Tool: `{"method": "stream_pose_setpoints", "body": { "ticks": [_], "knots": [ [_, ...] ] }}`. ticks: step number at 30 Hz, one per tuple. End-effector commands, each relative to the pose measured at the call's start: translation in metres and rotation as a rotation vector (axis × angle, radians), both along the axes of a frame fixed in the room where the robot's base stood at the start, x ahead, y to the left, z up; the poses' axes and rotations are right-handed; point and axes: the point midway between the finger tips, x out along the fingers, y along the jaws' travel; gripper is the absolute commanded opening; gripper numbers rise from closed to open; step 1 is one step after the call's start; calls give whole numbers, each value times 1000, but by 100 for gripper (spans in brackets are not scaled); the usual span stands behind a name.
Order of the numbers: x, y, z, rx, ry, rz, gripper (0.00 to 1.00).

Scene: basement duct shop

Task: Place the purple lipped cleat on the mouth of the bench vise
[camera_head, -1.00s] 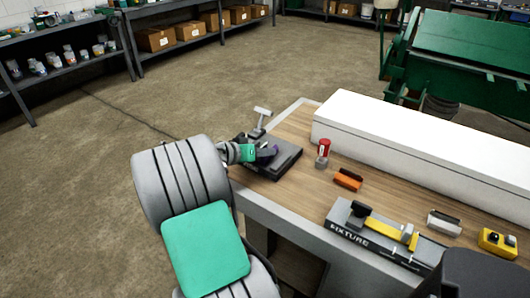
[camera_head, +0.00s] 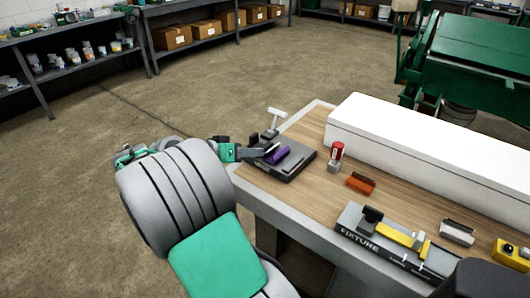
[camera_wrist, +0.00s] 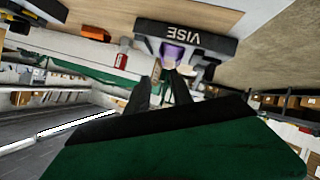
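The purple lipped cleat (camera_head: 277,156) lies on top of the dark bench vise (camera_head: 292,173) at the bench's far left corner. In the upside-down wrist view, the cleat (camera_wrist: 173,54) shows at the middle of the vise (camera_wrist: 215,43), beside the VISE lettering. My gripper (camera_head: 265,150) is just left of the cleat in the head view. In the wrist view its two dark fingers (camera_wrist: 160,88) are apart, with nothing seen between them, and point toward the cleat. Whether a fingertip touches the cleat, and how it seats on the vise mouth, I cannot tell.
A red-capped canister (camera_head: 336,151), an orange piece (camera_head: 361,183), a FIXTURE block (camera_head: 352,219) with a yellow bar, a grey-white piece (camera_head: 457,232) and a yellow box (camera_head: 510,254) stand on the bench. A long white box (camera_head: 420,150) lines the back.

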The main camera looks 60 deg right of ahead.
Motion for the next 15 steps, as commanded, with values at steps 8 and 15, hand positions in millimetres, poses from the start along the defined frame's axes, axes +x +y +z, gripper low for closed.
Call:
{"method": "stream_pose_setpoints", "body": {
  "ticks": [8, 15],
  "knots": [
    [26, 26, -10, 103, -24, 110, 28],
    [95, 233, -73, 699, 23, 840, 28]
  ]
}}
